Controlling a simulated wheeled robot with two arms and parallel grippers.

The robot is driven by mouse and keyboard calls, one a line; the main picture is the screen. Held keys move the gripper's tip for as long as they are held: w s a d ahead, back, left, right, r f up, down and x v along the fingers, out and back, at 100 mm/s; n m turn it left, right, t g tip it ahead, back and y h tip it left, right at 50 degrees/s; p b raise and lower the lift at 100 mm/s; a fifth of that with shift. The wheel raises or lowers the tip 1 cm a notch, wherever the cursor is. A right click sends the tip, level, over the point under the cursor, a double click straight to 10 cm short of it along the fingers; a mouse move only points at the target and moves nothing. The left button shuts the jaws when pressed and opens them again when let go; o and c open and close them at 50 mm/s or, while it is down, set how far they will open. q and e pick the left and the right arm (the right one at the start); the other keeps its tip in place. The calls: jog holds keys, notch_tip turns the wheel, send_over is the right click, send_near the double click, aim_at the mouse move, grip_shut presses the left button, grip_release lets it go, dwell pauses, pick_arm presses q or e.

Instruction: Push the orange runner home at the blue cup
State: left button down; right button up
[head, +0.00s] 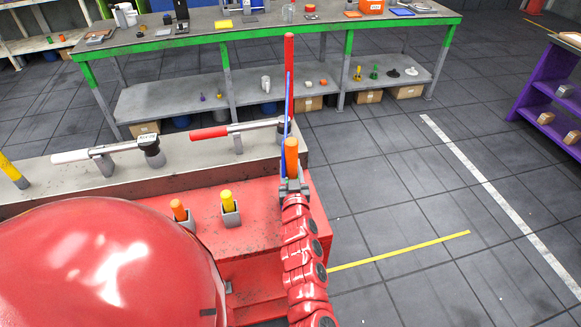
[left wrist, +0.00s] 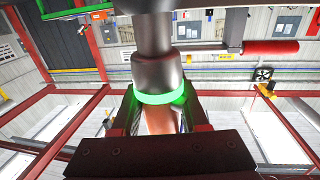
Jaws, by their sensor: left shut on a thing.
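My left gripper (head: 292,184) is at the right end of the red bench, at the top of the red arm. It is shut on the orange runner (head: 291,156), which stands upright. In the left wrist view the orange runner (left wrist: 158,122) shows between the jaws. Its upper end meets a green glowing ring (left wrist: 158,98) at the mouth of a dark grey cup (left wrist: 154,75). I cannot tell how deep it sits. I see no clear blue on this cup; a thin blue upright strip (head: 287,100) shows above the runner in the head view. My right gripper is not in view.
A red-handled lever (head: 208,132) and a white-handled lever (head: 72,156) lie along the grey ledge. Another orange piece (head: 179,210) and a yellow piece (head: 227,200) stand in grey holders. A tall red post (head: 289,60) rises behind. Floor to the right is clear.

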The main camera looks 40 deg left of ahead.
pick_arm(q)
jog(key=shift+f+b, duration=1.8)
jog(key=shift+f, duration=0.5)
jog(key=shift+c, duration=2.2)
grip_release()
jog(key=shift+r, duration=0.1)
jog(key=shift+o, duration=0.4)
jog(key=v, duration=1.7)
jog(key=shift+s+p, duration=0.2)
jog(key=shift+p, duration=0.15)
jog(key=shift+d, duration=0.15)
